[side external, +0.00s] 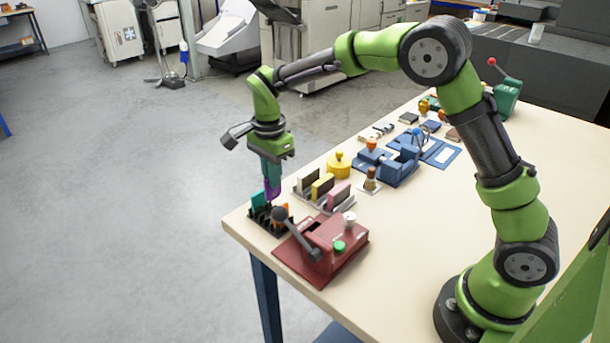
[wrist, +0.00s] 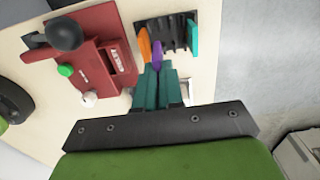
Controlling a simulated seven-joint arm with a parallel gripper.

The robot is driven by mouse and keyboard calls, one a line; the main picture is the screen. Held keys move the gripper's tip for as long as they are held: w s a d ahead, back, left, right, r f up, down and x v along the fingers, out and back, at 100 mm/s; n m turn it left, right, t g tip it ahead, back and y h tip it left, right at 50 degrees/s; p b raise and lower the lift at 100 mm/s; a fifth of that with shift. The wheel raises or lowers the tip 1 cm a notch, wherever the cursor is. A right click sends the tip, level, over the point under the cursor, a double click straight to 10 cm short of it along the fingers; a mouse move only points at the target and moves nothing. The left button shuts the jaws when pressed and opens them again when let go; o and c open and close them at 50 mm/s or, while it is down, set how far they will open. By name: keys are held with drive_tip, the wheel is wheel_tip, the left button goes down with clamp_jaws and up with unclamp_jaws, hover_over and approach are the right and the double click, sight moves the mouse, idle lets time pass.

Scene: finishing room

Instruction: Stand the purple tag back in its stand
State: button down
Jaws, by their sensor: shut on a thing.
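The purple tag (side external: 271,188) is held between the fingers of my gripper (side external: 271,177), above the black slotted stand (side external: 272,231). It also shows in the wrist view as a purple tag (wrist: 157,55) at the fingertips. The stand (wrist: 179,28) holds an orange tag (wrist: 144,44) and a teal tag (wrist: 193,38) in the wrist view, with dark slots between them. In the side view the teal tag (side external: 258,200) stands at the left of the stand. I cannot tell whether the purple tag touches the stand.
A red machine (side external: 320,250) with a black-knobbed lever stands close beside the stand. A rack of pink, yellow and black pieces (side external: 323,190) is behind. Blue fixtures (side external: 398,165) lie farther along the table (side external: 400,230). The table edge is close to the stand.

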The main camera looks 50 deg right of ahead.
drive_tip(key=shift+w+a+f, duration=0.1)
drive_tip(key=shift+w+f, duration=0.15)
drive_tip(key=shift+f, duration=0.75)
drive_tip(key=shift+w+f, duration=0.2)
drive_tip(key=shift+f, duration=0.85)
drive_tip(key=shift+w+a+f, duration=0.1)
drive_tip(key=shift+w+f, duration=0.15)
drive_tip(key=shift+f, duration=0.75)
drive_tip(key=shift+f, duration=0.65)
drive_tip(key=c, duration=1.5)
unclamp_jaws()
drive_tip(key=shift+c, duration=0.2)
wheel_tip(320, 180, up, 11)
